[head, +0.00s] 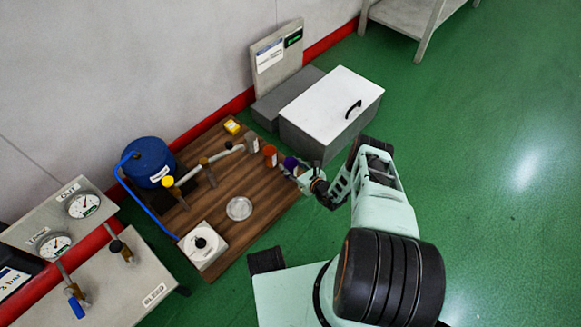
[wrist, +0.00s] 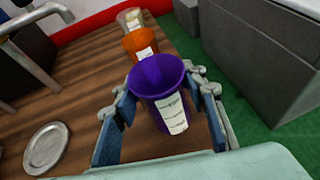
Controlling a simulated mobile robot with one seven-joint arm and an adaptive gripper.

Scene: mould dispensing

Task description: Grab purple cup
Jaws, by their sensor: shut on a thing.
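The purple cup (wrist: 152,85) stands upright between the fingers of my gripper (wrist: 160,105) in the wrist view, with a white label facing the camera. The blue-padded fingers close on it from both sides. In the head view the purple cup (head: 290,164) shows as a small patch at the tip of my gripper (head: 296,169), near the right edge of the wooden board. Whether its base touches the board cannot be told.
An orange cup (wrist: 141,43) is just behind the purple one, with a pale clear cup (wrist: 130,20) beyond. A metal dish (head: 239,208) lies on the wooden board (head: 262,222). A grey box with a white lid (head: 330,98) stands close on the right. A blue tank (head: 148,160) is at left.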

